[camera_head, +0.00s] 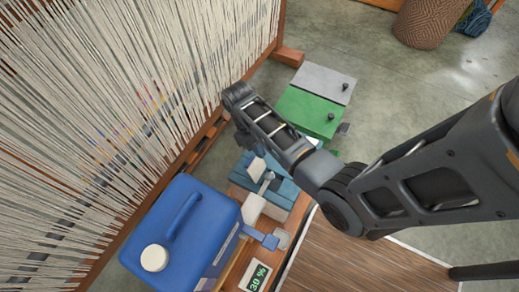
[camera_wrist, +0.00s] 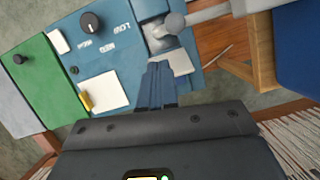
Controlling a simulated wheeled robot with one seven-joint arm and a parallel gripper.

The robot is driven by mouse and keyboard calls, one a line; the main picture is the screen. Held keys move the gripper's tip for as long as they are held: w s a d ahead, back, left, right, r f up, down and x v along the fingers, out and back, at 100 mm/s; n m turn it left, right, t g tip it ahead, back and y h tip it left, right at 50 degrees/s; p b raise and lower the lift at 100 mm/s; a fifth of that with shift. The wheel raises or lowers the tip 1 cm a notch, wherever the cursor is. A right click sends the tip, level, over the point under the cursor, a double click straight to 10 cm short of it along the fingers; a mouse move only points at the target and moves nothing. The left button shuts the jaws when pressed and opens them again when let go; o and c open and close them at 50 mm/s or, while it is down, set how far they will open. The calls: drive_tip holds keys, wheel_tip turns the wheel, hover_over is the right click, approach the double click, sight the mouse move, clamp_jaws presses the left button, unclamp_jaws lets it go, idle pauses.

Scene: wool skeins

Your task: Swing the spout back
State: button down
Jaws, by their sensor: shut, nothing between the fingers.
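The grey spout (camera_wrist: 215,14) extends from a rounded joint on the blue machine (camera_wrist: 110,55) toward the blue jug's side in the wrist view. In the head view the spout (camera_head: 265,184) is a short grey arm ending near a pale block. My gripper (camera_wrist: 158,85) is shut and empty, over the machine beside the joint's grey base. A gap to the spout arm shows in the wrist view. In the head view my own arm covers much of the gripper and part of the machine.
A blue jug (camera_head: 190,235) with a white cap stands beside the machine, near a "30 %" display (camera_head: 258,277). Green (camera_head: 310,110) and grey (camera_head: 325,82) panels with black knobs lie beyond. A loom with pale threads (camera_head: 120,110) stands at left.

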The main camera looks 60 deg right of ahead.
sight(263, 188)
drive_tip(key=x, duration=0.7)
drive_tip(key=shift+f+b, duration=0.25)
drive_tip(key=shift+b, duration=0.05)
drive_tip(key=shift+s, duration=0.2)
drive_tip(key=shift+s+d+m+p, duration=0.1)
drive_tip(key=shift+s+m+p, duration=0.2)
drive_tip(key=shift+m, duration=0.1)
